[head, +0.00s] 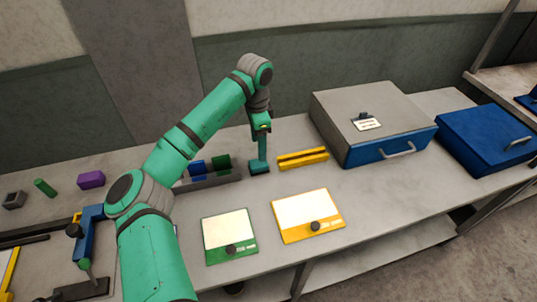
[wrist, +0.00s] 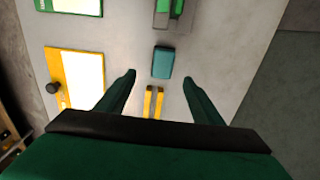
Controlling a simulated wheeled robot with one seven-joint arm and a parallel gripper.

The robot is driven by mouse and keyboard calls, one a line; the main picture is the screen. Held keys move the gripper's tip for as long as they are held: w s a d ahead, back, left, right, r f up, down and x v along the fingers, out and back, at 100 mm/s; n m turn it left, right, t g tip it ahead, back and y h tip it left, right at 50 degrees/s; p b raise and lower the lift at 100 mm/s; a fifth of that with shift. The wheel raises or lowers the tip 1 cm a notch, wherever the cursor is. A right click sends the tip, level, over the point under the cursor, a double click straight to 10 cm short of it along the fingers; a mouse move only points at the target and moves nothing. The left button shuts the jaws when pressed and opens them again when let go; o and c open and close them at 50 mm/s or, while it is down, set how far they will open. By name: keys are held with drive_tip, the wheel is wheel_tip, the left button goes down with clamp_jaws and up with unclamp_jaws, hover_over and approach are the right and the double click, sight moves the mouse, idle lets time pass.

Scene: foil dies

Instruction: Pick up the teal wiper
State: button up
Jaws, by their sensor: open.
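The teal wiper (head: 259,168) is a small block lying on the grey bench, just left of a yellow slotted bar. In the wrist view the wiper (wrist: 162,62) lies ahead of the fingertips, roughly in line with the gap between them. My gripper (head: 262,157) points down at the wiper in the head view and hides part of what is behind it. In the wrist view my gripper (wrist: 159,78) has its two dark green fingers wide apart with nothing held between them. I cannot tell the exact height of the fingertips above the wiper.
The yellow slotted bar (head: 303,157) lies close to the wiper. A dark rack with blue and green pieces (head: 221,164) stands on its other side. Green-framed (head: 229,235) and yellow-framed (head: 308,214) panels lie in front. A large grey-and-blue case (head: 370,115) stands to the right.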

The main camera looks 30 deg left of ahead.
drive_tip(key=shift+w+a+f, duration=0.15)
drive_tip(key=shift+f, duration=0.2)
hover_over(259, 163)
wheel_tip(259, 163, down, 4)
drive_tip(key=shift+w+f, duration=0.1)
drive_tip(key=shift+a+f, duration=0.2)
drive_tip(key=shift+f, duration=2.65)
drive_tip(key=shift+c, duration=0.6)
drive_tip(key=shift+d, duration=0.15)
drive_tip(key=c, duration=1.2)
drive_tip(key=shift+o, duration=0.2)
drive_tip(key=shift+r, duration=0.1)
